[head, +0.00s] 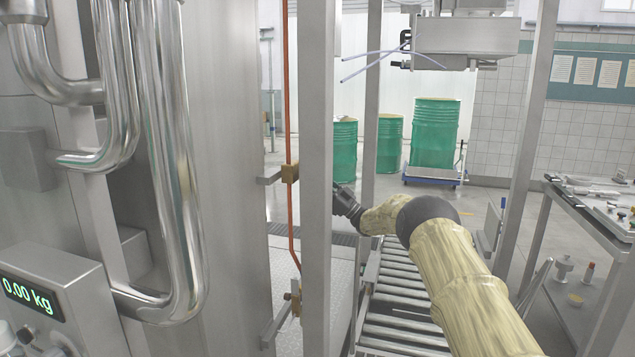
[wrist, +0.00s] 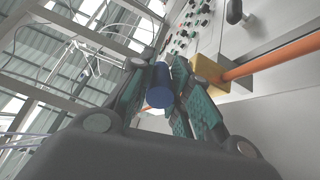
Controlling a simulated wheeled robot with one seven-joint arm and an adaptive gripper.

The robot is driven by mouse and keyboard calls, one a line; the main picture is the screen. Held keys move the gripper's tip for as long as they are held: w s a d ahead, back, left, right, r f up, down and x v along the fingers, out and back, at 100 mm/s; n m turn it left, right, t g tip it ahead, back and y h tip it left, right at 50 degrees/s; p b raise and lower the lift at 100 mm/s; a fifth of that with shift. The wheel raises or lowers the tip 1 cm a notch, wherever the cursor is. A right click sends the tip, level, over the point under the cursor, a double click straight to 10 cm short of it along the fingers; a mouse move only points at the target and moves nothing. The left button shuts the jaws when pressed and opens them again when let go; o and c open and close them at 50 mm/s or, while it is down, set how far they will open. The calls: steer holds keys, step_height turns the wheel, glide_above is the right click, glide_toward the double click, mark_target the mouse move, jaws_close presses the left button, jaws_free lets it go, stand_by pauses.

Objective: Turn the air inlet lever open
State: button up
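In the wrist view a blue cylindrical handle (wrist: 159,86), which looks like the lever's grip, lies between the two teal-padded fingers of my gripper (wrist: 160,92). It nearly fills the gap; I cannot tell whether both pads press on it. A brass valve block (wrist: 208,74) sits just right of the fingers on an orange pipe (wrist: 275,58). In the head view my gripper (head: 345,205) is partly hidden behind a steel post, near the thin orange pipe (head: 288,95) with its upper brass block (head: 290,173). The lever is hidden there.
The upright steel post (head: 316,200) stands close to my gripper. A roller conveyor (head: 400,300) runs below my arm. A weighing display (head: 32,298) is at the left, green drums (head: 435,133) stand behind, and a bench (head: 560,205) is at the right. A panel with buttons (wrist: 195,28) shows in the wrist view.

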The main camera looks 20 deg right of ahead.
steer(key=shift+s+d+f, duration=0.1)
steer(key=shift+d+f, duration=0.2)
steer(key=shift+o, duration=0.4)
steer(key=v, duration=0.5)
steer(key=shift+d+f, duration=0.1)
steer(key=shift+d, duration=0.4)
steer(key=shift+s+d+f, duration=0.15)
steer(key=shift+s+f, duration=0.3)
steer(key=shift+r, duration=0.15)
steer(key=c, duration=0.6)
steer(key=shift+a+r+g, duration=0.25)
steer(key=shift+a+g, duration=0.05)
steer(key=shift+a, duration=0.05)
steer(key=c, duration=0.3)
steer(key=shift+s+a+r+g+h+p, duration=0.3)
steer(key=shift+r+h+p, duration=0.15)
steer(key=shift+r+h, duration=0.1)
steer(key=shift+s+a+r+g+h+p, duration=0.2)
steer(key=shift+a+r+g+h+p, duration=0.1)
steer(key=shift+r+h+p, duration=0.2)
jaws_close()
steer(key=s+d+r+m+g+h+p, duration=0.2)
steer(key=s+d+r+h+p, duration=0.1)
steer(key=s+d+r+h, duration=0.55)
steer(key=w+a+f+y, duration=0.1)
steer(key=w+a+f, duration=0.1)
steer(key=w+a, duration=0.7)
steer(key=shift+w+a+f+y, duration=0.3)
steer(key=shift+w+f, duration=0.1)
steer(key=shift+w, duration=0.2)
